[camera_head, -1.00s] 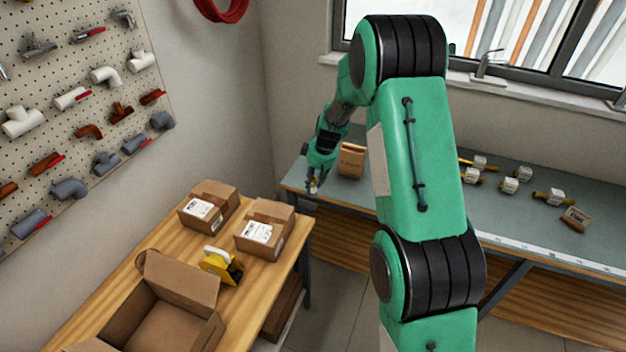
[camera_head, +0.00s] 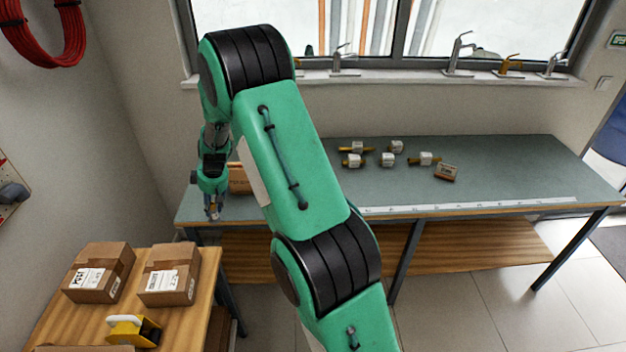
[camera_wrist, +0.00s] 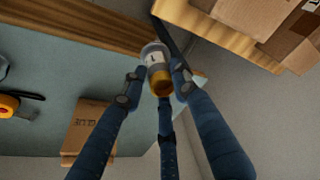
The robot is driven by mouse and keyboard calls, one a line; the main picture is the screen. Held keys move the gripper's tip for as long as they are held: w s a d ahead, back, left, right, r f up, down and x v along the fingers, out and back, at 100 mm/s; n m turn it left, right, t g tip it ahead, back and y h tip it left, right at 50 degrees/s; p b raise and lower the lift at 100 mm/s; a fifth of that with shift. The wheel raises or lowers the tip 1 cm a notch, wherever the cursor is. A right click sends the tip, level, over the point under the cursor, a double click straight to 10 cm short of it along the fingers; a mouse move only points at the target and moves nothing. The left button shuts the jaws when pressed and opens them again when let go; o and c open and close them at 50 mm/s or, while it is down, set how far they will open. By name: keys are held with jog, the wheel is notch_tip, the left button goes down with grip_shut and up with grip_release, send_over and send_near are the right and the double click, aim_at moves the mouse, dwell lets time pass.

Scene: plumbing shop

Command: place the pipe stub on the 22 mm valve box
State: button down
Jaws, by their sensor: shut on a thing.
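My gripper (camera_head: 213,209) is shut on a small piece, which I take to be the pipe stub. In the wrist view the stub (camera_wrist: 156,66) sits between the blue fingers, with a grey-white body, a white label and a brass-coloured end. In the head view the gripper hangs by the left front end of the grey-green bench. Two taped cartons with white labels, a left one (camera_head: 93,283) and a right one (camera_head: 181,262), stand on the wooden table, lower left of the gripper.
A brown box (camera_head: 239,181) stands on the bench, partly behind my arm. A yellow tape dispenser (camera_head: 130,331) is in front of the cartons. The bench's right part is clear.

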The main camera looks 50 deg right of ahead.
jog(key=s+d+r+m+h+p, duration=0.1)
jog(key=s+d+r+m+p, duration=0.2)
jog(key=s+d, duration=1.1)
jog(key=s+d+r+m+h+p, duration=0.1)
jog(key=s+d+r+m+p, duration=0.2)
jog(key=s+d, duration=1.1)
jog(key=d+r+p, duration=0.2)
jog(key=d+r, duration=0.1)
jog(key=shift+m, duration=0.4)
jog(key=shift+d, duration=0.1)
jog(key=w+d+f+p, duration=0.1)
jog(key=w+d, duration=0.9)
jog(key=w, duration=0.1)
jog(key=shift+w+d+f, duration=0.2)
jog(key=shift+w+d, duration=0.15)
jog(key=shift+f+p, duration=0.35)
jog(key=shift+f, duration=1.4)
jog(key=shift+f, duration=0.1)
